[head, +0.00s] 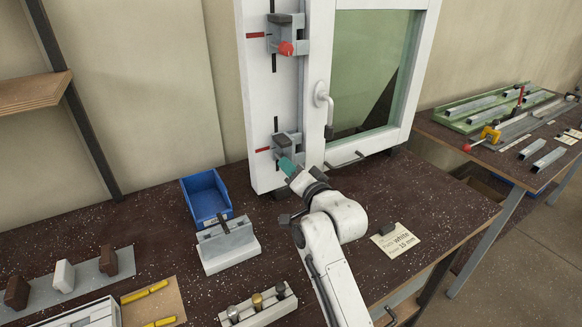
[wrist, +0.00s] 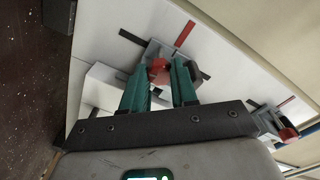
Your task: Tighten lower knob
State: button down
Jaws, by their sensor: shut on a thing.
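The lower clamp (head: 290,139) is a grey block on the white window frame, with red and black marks beside it. Its red knob (wrist: 159,68) shows between the green fingers of my gripper (wrist: 160,82) in the wrist view. My gripper (head: 287,166) is shut on this knob; in the head view its fingers hide the knob. The upper clamp (head: 287,32) sits higher on the same frame with its own red knob (head: 286,48), and it also shows at the right of the wrist view (wrist: 265,117).
The window handle (head: 321,97) juts out right of the clamps. A blue bin (head: 206,197), a grey block fixture (head: 229,247) and a note card (head: 395,241) are on the dark bench. A second bench (head: 470,132) with metal profiles stands at the right.

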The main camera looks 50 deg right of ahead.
jog(key=shift+m+p, duration=0.3)
jog(key=shift+m, duration=0.8)
jog(key=c, duration=0.9)
grip_release()
jog(key=shift+o, duration=0.2)
jog(key=b+v, duration=0.1)
jog(key=v, duration=0.9)
jog(key=shift+s+b, duration=0.3)
jog(key=shift+s, duration=0.1)
jog(key=shift+a, duration=0.1)
